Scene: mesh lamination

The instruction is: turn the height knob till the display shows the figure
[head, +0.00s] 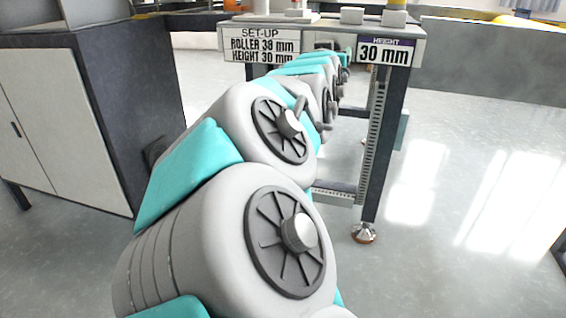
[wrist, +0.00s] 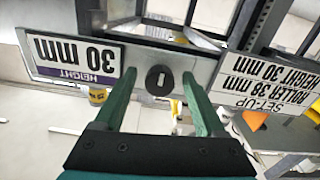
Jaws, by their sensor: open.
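The height knob (wrist: 159,80) is a dark round knob with a slot-like mark, on a grey panel. In the wrist view it lies between the two green fingers of my gripper (wrist: 159,75), which is open with a gap on each side of the knob. The height display (head: 384,52) reads 30 mm; it also shows upside down in the wrist view (wrist: 72,58). The set-up card (head: 261,46) gives a height of 30 mm; in the wrist view (wrist: 262,88) its roller figure looks like 38 mm. In the head view my arm mostly hides the gripper and knob.
The machine's frame has a dark leg (head: 384,150) on a round foot (head: 364,232) at the right. A grey and white cabinet (head: 85,120) stands at the left. The floor (head: 460,200) to the right is clear.

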